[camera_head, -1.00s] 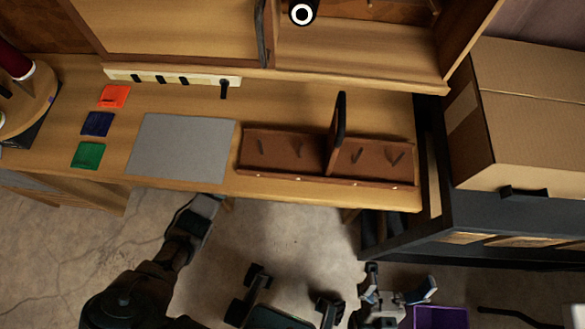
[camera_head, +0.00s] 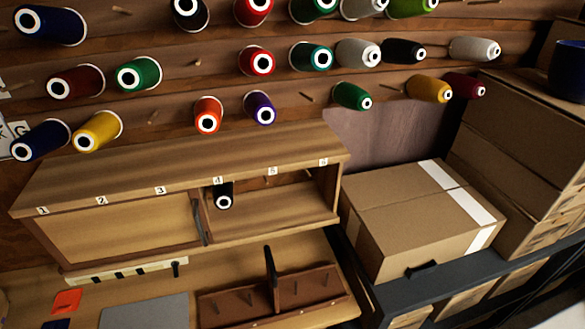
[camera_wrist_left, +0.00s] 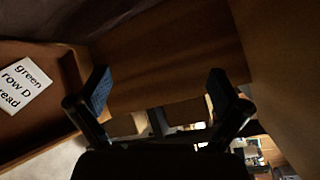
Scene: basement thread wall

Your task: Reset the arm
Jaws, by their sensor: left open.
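My left gripper (camera_wrist_left: 160,92) shows only in the left wrist view. Its two dark fingers are spread wide, with nothing between them. A brown wooden surface lies beyond the fingers, and a large brown panel fills the right side of that view. A white card (camera_wrist_left: 24,84) with text including "green" and "row D" lies on a brown surface at the left. Neither of my arms shows in the head view now, and my right gripper is not seen.
A wall of thread spools (camera_head: 261,60) rises above a numbered wooden cabinet (camera_head: 180,172). A black spool (camera_head: 223,196) is inside the cabinet. Below stand a divided brown tray (camera_head: 235,304) and a grey mat (camera_head: 146,313). A cardboard box (camera_head: 420,215) is at the right.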

